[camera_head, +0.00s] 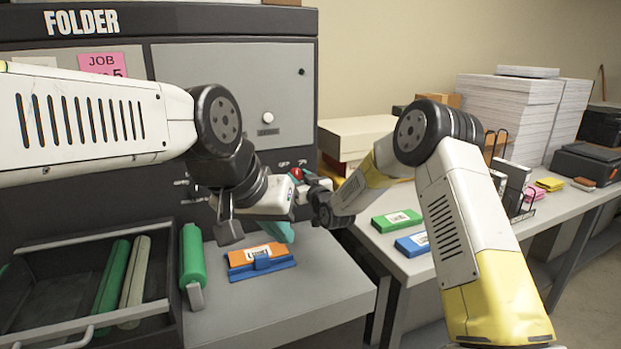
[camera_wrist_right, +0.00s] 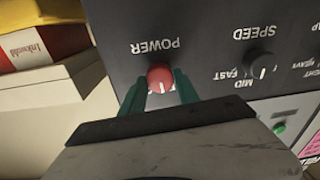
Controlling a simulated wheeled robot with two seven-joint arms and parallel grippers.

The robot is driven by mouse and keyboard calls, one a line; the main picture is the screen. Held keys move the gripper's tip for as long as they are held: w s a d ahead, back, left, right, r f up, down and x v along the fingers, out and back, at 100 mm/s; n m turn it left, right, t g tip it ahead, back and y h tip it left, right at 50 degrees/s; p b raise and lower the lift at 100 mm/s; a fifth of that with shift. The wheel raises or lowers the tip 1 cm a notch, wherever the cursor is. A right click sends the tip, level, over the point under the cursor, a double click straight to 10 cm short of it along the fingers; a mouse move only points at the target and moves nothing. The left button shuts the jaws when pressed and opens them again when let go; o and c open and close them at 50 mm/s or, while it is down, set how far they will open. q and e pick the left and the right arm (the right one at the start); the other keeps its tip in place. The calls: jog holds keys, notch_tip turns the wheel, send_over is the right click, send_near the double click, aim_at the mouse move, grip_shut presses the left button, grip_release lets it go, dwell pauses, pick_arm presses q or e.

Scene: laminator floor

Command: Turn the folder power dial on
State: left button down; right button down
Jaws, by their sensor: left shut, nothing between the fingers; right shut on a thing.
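The red round power dial (camera_wrist_right: 160,76) sits on the dark folder panel under the upside-down word POWER in the right wrist view. My right gripper (camera_wrist_right: 161,88) has its teal fingers closed on either side of the dial. In the head view a small red spot at the panel (camera_head: 296,173) looks like the dial, mostly hidden by my arms. The dial's setting is too small to read. My left gripper (camera_head: 279,232) hangs lower, above the table in front of the folder. It is shut and empty, its teal fingers partly hidden by its wrist.
A black SPEED knob (camera_wrist_right: 262,64) is beside the dial. A dark tray (camera_head: 80,330) holds rolls at left. Green and blue packs (camera_head: 397,220) lie on the right-hand table.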

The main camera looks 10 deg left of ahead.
jog(key=m, duration=0.6)
jog(key=shift+d, duration=0.1)
jog(key=shift+f+m+t, duration=0.1)
jog(key=shift+m+t, duration=0.2)
jog(key=shift+m, duration=1.9)
jog(key=c, duration=0.9)
grip_release()
jog(key=v, duration=0.7)
jog(key=shift+s, duration=0.4)
jog(key=shift+d, duration=0.15)
